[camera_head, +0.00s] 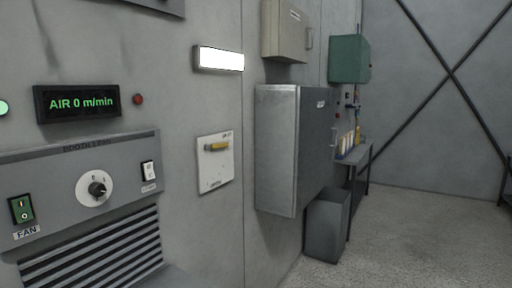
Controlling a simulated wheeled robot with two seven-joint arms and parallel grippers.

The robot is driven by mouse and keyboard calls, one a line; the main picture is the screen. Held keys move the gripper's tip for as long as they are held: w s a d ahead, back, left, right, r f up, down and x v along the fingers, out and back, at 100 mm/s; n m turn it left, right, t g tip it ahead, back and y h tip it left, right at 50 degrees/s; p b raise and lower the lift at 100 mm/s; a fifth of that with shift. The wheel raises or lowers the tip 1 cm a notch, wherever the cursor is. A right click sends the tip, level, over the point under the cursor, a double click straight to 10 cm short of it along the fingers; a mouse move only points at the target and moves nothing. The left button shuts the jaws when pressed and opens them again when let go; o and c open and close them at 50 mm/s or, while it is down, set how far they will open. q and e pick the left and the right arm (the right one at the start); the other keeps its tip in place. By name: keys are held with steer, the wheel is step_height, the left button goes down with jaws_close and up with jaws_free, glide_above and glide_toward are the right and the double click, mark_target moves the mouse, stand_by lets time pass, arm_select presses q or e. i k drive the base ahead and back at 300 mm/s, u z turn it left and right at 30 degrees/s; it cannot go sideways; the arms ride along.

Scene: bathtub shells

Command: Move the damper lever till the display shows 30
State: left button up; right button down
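The black display (77,102) on the wall at the left shows "AIR 0 m/min" in green. A white plate (215,174) to its right carries a short yellow lever (216,147) that lies about level near the plate's top; this looks like the damper lever. Small print on the plate is too small to read. Neither of my grippers is in view.
Below the display, a grey panel (100,149) has a green FAN switch (21,209), a dial knob (98,189), a white switch (148,172) and a louvred grille (95,248). A grey cabinet (291,148) juts out right of the plate. Floor (420,230) is clear at right.

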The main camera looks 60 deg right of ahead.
mark_target(206, 147)
steer(key=z, duration=1.55)
